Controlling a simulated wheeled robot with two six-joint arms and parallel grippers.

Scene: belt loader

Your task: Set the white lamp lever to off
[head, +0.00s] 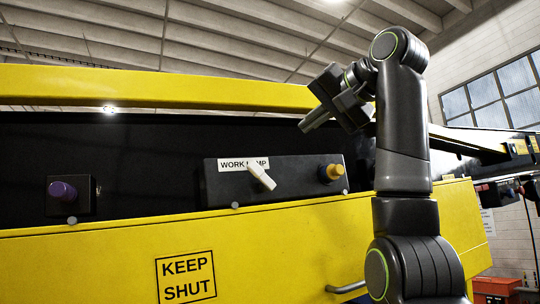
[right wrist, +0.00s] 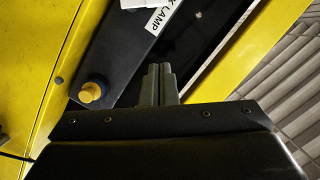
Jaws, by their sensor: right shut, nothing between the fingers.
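The white lamp lever (head: 261,176) sticks out of a black panel (head: 290,190) on the yellow machine, just under a label reading WORK LAMP (head: 231,165). The lever slants, its free end toward the lower right. My right gripper (head: 304,127) is shut and empty, up and to the right of the lever, apart from it. My left gripper is not in view.
A yellow knob (head: 332,172) sits on the same panel, right of the lever; it also shows in the right wrist view (right wrist: 91,92). A purple knob (head: 62,190) is at the left. A yellow rail (head: 150,88) runs above; a KEEP SHUT cover (head: 120,255) lies below.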

